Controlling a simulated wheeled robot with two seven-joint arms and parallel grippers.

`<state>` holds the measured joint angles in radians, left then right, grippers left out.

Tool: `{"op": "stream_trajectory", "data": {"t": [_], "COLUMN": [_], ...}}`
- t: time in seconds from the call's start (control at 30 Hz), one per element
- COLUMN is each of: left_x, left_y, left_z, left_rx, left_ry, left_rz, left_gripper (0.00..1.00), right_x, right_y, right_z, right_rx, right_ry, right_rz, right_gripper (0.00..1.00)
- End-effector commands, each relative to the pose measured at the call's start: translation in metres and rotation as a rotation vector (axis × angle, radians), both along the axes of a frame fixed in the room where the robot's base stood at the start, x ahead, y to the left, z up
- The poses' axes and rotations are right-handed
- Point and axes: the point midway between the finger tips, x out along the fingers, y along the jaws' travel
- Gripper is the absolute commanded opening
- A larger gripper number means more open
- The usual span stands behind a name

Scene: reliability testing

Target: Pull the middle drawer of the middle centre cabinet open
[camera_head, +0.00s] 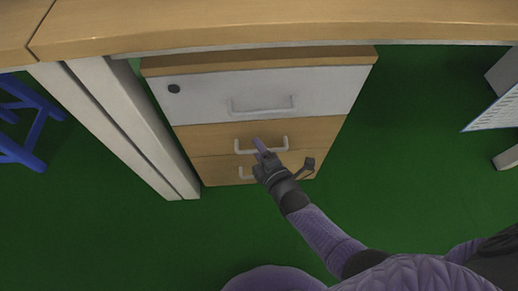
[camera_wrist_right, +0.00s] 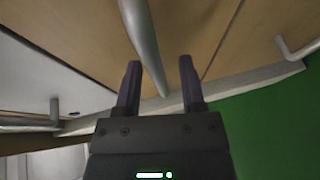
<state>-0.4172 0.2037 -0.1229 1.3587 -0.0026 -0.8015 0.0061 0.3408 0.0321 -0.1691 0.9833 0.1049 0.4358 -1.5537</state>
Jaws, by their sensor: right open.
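The cabinet has a white top drawer (camera_head: 200,93) and wooden middle (camera_head: 205,137) and bottom (camera_head: 207,170) drawers. All three fronts look flush. The middle drawer's pale bar handle (camera_head: 280,148) also shows in the right wrist view (camera_wrist_right: 143,35). My right gripper (camera_head: 258,146) is at this handle and hides part of it. In the right wrist view my right gripper (camera_wrist_right: 160,75) is open, with the handle bar running between its two fingers. I cannot tell whether either finger touches it. My left gripper is not in view.
A wooden desk top (camera_head: 270,22) overhangs the cabinet, with a white desk leg (camera_head: 125,125) close on the left. The bottom drawer's handle (camera_wrist_right: 297,48) is near the gripper. A blue stool (camera_head: 30,130) stands at far left. Green floor (camera_head: 400,150) lies clear to the right.

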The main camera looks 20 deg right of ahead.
Motion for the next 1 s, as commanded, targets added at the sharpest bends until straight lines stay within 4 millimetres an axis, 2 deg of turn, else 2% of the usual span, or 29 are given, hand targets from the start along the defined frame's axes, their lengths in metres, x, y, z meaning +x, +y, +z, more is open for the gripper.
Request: {"op": "stream_trajectory", "data": {"t": [0.07,0.1,0.3,0.33,1.0], "left_x": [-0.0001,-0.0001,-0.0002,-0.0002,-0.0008], "left_y": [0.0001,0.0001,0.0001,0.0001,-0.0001], "left_z": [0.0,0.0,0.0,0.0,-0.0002], "left_rx": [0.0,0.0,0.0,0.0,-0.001], "left_ry": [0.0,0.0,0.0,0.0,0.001], "left_rz": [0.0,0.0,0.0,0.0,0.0], "left_gripper": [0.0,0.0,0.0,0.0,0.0], "right_x": [-0.0001,-0.0001,-0.0003,-0.0003,-0.0006], "right_y": [0.0001,0.0,0.0,0.0,-0.0001], "right_z": [0.0002,0.0002,0.0001,0.0001,-0.0003], "right_rx": [0.0,0.0,0.0,0.0,0.0], "right_ry": [0.0,0.0,0.0,0.0,0.001], "right_rz": [0.0,0.0,0.0,0.0,0.0], "right_gripper": [0.51,0.47,0.05,0.0,0.0]}}
